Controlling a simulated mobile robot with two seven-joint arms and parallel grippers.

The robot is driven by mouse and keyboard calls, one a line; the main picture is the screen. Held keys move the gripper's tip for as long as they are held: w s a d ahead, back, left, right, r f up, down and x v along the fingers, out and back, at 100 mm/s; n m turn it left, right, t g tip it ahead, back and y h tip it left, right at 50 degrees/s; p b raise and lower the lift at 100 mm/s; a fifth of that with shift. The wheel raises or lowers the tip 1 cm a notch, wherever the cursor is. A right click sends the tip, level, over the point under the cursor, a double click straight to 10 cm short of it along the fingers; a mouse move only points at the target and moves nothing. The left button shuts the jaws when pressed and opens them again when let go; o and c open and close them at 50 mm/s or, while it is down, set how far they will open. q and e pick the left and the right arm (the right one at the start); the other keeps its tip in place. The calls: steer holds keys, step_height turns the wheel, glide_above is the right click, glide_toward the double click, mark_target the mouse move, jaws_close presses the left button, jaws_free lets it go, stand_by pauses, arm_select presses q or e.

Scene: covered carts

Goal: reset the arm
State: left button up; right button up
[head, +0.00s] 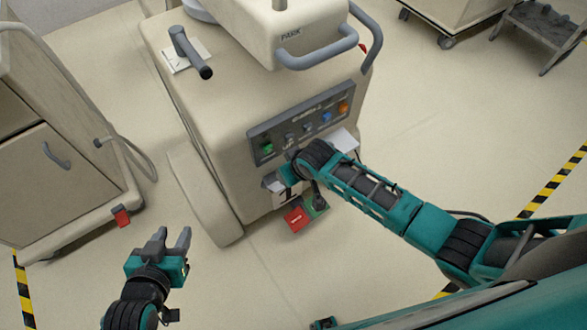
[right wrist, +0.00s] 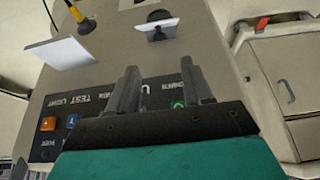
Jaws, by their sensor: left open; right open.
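My left gripper (head: 172,238) is open and empty in the head view. It is low over bare floor, left of the middle cart and apart from it. My right arm (head: 375,190) comes in from the right and reaches to the front of the beige cart (head: 222,90). Its wrist is bent down just below the control panel (head: 300,120), and its fingers are mostly hidden in the head view. In the right wrist view, my right gripper (right wrist: 160,88) is open, its two fingers apart with nothing between them, in front of the panel (right wrist: 90,125), which appears upside down.
A grey lever (head: 190,52) stands on the cart's top and a grey handle bar (head: 318,58) juts from its upper box. Another cart (head: 55,160) stands at left. Floor between the carts is clear.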

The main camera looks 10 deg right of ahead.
steer(key=shift+s+d+r, duration=0.15)
steer(key=shift+s+r, duration=0.1)
steer(key=shift+r, duration=0.3)
steer(key=shift+s, duration=0.1)
steer(key=s+d+r+t, duration=0.3)
steer(key=s+d, duration=0.1)
steer(key=s, duration=0.2)
steer(key=s+d+r+m+t, duration=0.1)
steer(key=s+d+r+t, duration=0.2)
steer(key=s, duration=0.3)
steer(key=shift+s+d+r, duration=0.2)
steer(key=shift+d+r, duration=0.1)
steer(key=shift+d, duration=0.05)
stand_by(0.9)
